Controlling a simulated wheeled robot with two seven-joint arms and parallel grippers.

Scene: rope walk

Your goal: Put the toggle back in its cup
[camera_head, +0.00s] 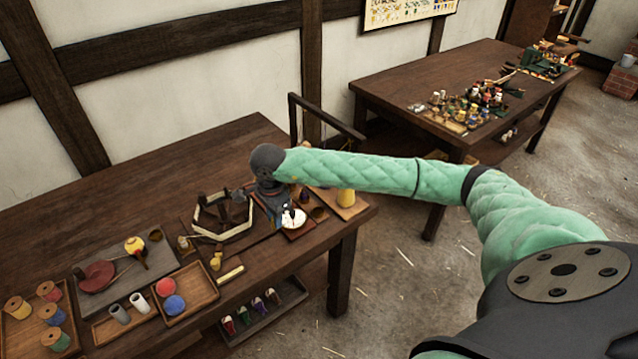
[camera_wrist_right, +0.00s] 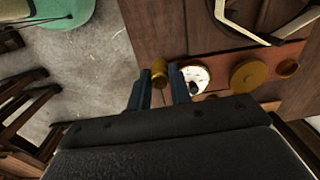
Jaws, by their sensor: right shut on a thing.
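My right gripper (camera_wrist_right: 160,86) is shut on a small golden-brown piece, which looks like the toggle (camera_wrist_right: 160,70); it shows between the fingertips in the right wrist view. In the head view my right wrist hangs over the right end of the near table, and the held piece cannot be made out. Beside the fingers lies a white dial (camera_wrist_right: 195,78), also in the head view (camera_head: 292,218). Past it are a golden disc (camera_wrist_right: 246,76) and a small round brown cup (camera_wrist_right: 288,68), apart from the gripper. I cannot tell surely which holder is the toggle's cup. My left gripper is not in view.
A six-sided frame (camera_head: 222,237) stands left of my wrist. Trays, spools (camera_head: 17,307) and red and blue balls crowd the table's left front. A second table (camera_head: 400,88) stands behind.

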